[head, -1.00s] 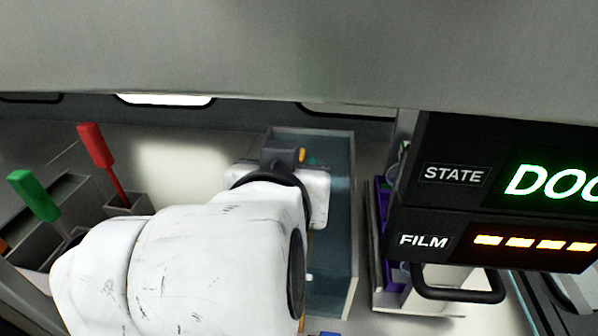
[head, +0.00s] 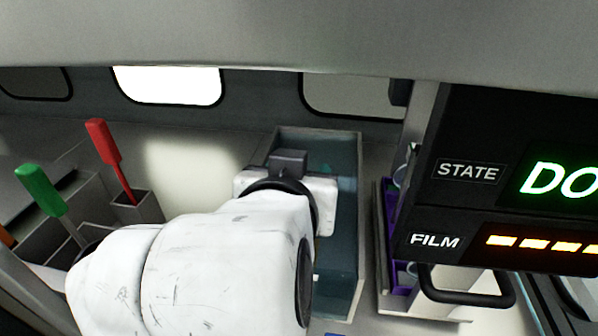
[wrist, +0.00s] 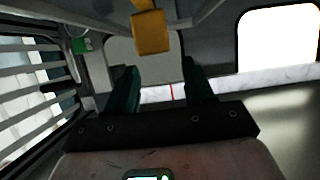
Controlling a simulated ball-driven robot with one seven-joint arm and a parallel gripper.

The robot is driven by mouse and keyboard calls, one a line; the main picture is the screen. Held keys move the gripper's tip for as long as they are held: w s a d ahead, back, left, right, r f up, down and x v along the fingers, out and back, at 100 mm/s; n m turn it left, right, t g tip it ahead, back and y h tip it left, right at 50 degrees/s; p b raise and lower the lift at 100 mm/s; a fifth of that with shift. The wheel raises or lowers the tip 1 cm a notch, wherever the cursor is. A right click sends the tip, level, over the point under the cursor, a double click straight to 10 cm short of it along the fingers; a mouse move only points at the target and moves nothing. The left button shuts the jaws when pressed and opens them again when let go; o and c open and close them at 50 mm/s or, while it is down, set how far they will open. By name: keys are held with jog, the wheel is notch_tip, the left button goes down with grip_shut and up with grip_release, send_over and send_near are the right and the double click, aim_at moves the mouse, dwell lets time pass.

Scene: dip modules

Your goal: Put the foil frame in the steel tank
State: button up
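My gripper (wrist: 159,72) shows in the wrist view with its two dark green fingers apart and nothing visible between them. In the head view my white arm reaches over a long, open-topped box (head: 345,275) with grey-teal walls, and the fingers are hidden. I cannot tell whether this box is the steel tank. I cannot make out a foil frame for certain in either view. A yellow block (wrist: 150,32) hangs at the top of the wrist view, beyond the fingers; what it belongs to is unclear.
At left, a red-handled paddle (head: 110,150) and a green-handled paddle (head: 40,188) stand in grey holders. A purple rack (head: 393,212) stands right of the long box. A black display panel (head: 465,215) blocks the right side. Slatted louvres (wrist: 30,85) fill the wrist view's left.

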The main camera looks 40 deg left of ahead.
jog(key=shift+o, duration=0.6)
jog(key=shift+r, duration=0.1)
jog(key=shift+r, duration=0.3)
jog(key=b+v, duration=0.1)
jog(key=v, duration=1.1)
jog(key=shift+r, duration=0.2)
